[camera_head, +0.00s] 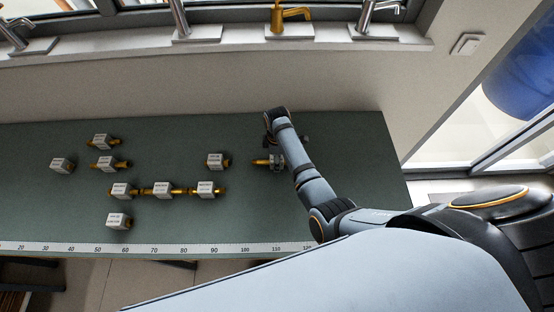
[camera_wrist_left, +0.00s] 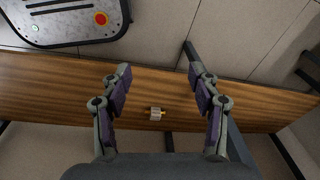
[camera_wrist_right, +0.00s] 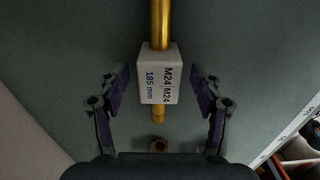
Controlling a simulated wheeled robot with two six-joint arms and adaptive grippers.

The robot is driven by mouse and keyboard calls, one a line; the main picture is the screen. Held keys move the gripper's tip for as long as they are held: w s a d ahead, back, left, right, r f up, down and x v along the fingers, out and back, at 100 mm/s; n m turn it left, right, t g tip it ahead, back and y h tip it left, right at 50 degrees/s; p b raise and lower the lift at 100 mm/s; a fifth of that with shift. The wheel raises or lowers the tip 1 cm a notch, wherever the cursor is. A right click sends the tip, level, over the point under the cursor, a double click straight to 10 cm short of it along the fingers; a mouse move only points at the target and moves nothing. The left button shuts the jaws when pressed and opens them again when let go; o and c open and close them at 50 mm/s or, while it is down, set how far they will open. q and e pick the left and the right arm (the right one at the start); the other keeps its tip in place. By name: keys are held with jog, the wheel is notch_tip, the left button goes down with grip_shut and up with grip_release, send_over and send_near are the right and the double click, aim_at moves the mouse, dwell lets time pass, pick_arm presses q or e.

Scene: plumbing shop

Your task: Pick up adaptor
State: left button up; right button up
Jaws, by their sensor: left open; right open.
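Several brass adaptors with white labelled blocks lie on the green table (camera_head: 340,220) in the head view. One brass adaptor (camera_head: 260,161) at the right of the group is partly hidden by my right gripper (camera_head: 280,161). In the right wrist view, its white block (camera_wrist_right: 158,92) reads "M24 M24 185 mm", with brass rod above and below. The block sits between the two spread fingers of my right gripper (camera_wrist_right: 160,72), with gaps on both sides. My left gripper (camera_wrist_left: 159,71) is open and empty, over a wooden surface far from the table items.
Other adaptors include one nearby (camera_head: 217,161), a joined row (camera_head: 162,189) and one at front left (camera_head: 118,221). A ruler strip (camera_head: 180,247) runs along the front edge. A small fitting (camera_wrist_left: 156,113) shows on wood (camera_wrist_left: 60,85) below my left gripper. Taps stand behind.

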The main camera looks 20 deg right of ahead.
jog(key=shift+f, duration=1.05)
jog(key=c, duration=1.3)
grip_shut()
jog(key=shift+r, duration=0.15)
